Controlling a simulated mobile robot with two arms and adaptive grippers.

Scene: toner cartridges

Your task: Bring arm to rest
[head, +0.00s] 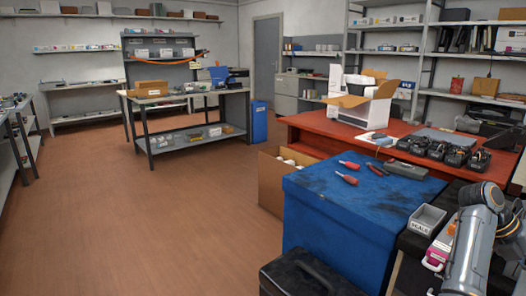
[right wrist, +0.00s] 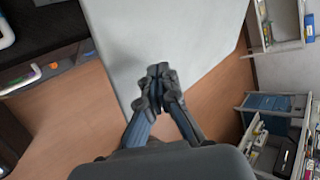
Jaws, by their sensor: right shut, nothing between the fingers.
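My right arm (head: 472,242) shows in the head view at the lower right edge, a silver-grey jointed link bent beside the dark table. Its gripper is outside the head view. In the right wrist view my right gripper (right wrist: 158,72) is shut, with its dark fingertips together and nothing between them. It hangs in front of a pale grey panel (right wrist: 185,35), and I see wooden-brown floor beyond. I cannot tell the distance to the panel. My left arm and left gripper are in neither view.
A blue box (head: 345,225) with red-handled tools on top stands in the middle foreground. A grey tray (head: 427,219) sits on the dark table near my arm. A red workbench (head: 310,130) holds a white box and several black items. The brown floor (head: 130,220) at left is clear.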

